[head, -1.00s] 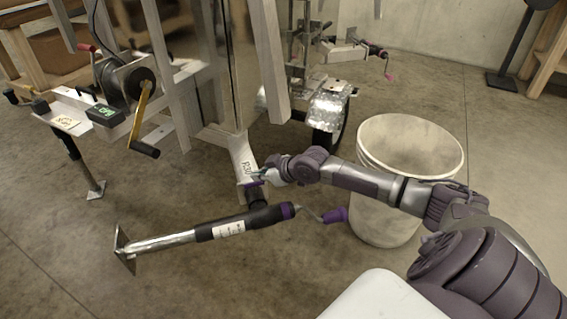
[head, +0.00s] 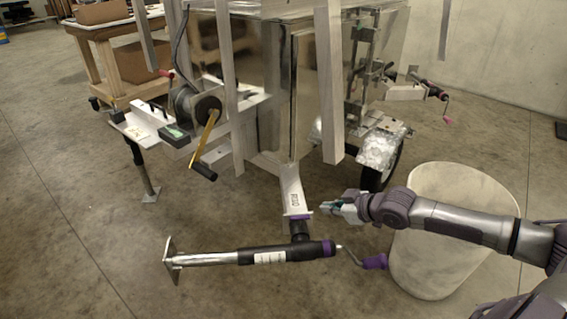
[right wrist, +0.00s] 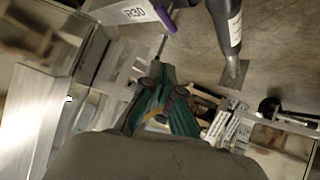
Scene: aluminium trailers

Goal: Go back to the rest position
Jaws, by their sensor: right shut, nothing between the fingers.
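My right gripper (head: 328,207) is shut and empty, just right of the end of the trailer's side arm (head: 290,190), with a small gap in the picture. It also shows in the right wrist view (right wrist: 160,72), with its fingers together. The trailer jack (head: 215,259) lies level, swung sideways on that arm, with its foot plate to the left. Its crank with a purple grip (head: 374,262) sticks out to the right below my gripper. My left gripper is not in view.
A white bin (head: 440,265) stands right behind my right forearm. The aluminium trailer (head: 270,90) with a winch (head: 192,105) fills the middle. A second jack (head: 150,180) stands upright at the left. The floor at the left front is clear.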

